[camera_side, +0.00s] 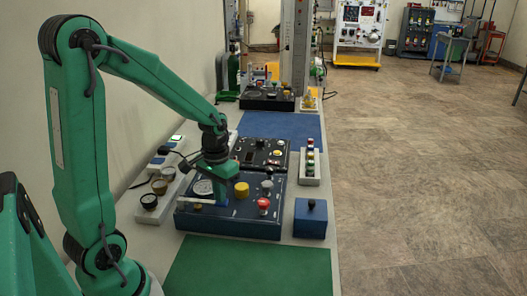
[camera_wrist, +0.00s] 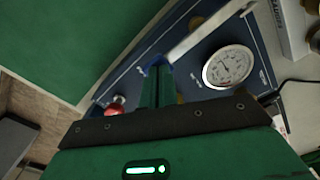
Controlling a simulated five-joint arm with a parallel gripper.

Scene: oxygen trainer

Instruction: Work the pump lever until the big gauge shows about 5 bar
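The big gauge (camera_wrist: 229,67) has a white round face in the wrist view; its needle and numbers are too small to read surely. It also shows on the dark blue panel in the side view (camera_side: 203,187). The pump lever (camera_wrist: 207,32) is a pale flat bar crossing the panel beside the gauge; in the side view it lies low across the panel's left part (camera_side: 192,201). My gripper (camera_side: 222,202) points down over the panel.
The panel (camera_side: 240,228) also carries a yellow knob (camera_side: 241,189) and a red knob (camera_side: 264,203). A blue box (camera_side: 310,218) stands to its right, and a pale strip of coloured buttons (camera_side: 310,165) lies behind that. A green mat (camera_side: 250,268) in front is clear.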

